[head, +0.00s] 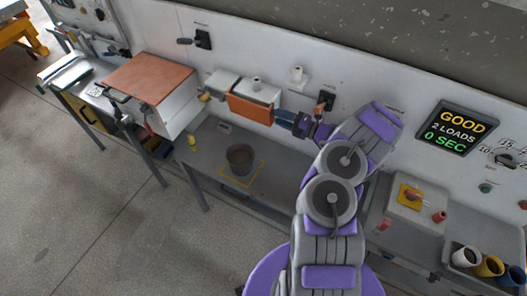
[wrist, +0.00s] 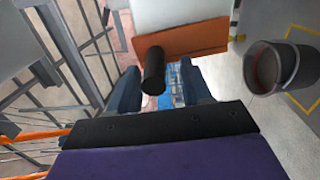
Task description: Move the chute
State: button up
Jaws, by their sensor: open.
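The chute appears to be the orange piece (head: 250,109) below a white housing on the wall; in the wrist view its orange plate (wrist: 195,40) is near the top middle. A black cylindrical handle (wrist: 153,72) sticks out from it toward my wrist camera. My gripper (head: 290,119) is at the right end of the orange piece. In the wrist view its dark blue fingers (wrist: 160,88) are open, one on each side of the handle. I cannot tell whether either finger touches it. A grey bucket (head: 240,159) stands on the bench below, inside a yellow square.
A copper-topped white box (head: 150,78) stands left of the chute. A lit sign (head: 457,128) reads GOOD, 2 LOADS, 0 SEC. Cups (head: 488,266) stand far right. The bench around the bucket is mostly clear.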

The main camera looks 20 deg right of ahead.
jog(key=s+a+f+n+b, duration=0.25)
jog(key=f+n+b, duration=0.25)
jog(key=n+b, duration=0.45)
jog(key=s+a+f+n+b, duration=0.25)
jog(key=f+n+b, duration=0.35)
jog(key=n+b, duration=0.35)
jog(key=p+v, duration=0.5)
jog(key=v, duration=1.1)
jog(key=s+a+r+n+g+y, duration=0.1)
jog(key=a+r+n+g, duration=0.5)
jog(key=a, duration=0.6)
jog(key=s+a+r+n+g+y, duration=0.1)
jog(key=s+a+r+n+g, duration=0.1)
jog(key=a+r+n+g, duration=0.5)
jog(key=a+r+n, duration=0.1)
jog(key=a+r, duration=0.2)
jog(key=a, duration=0.3)
jog(key=shift+y+p, duration=0.4)
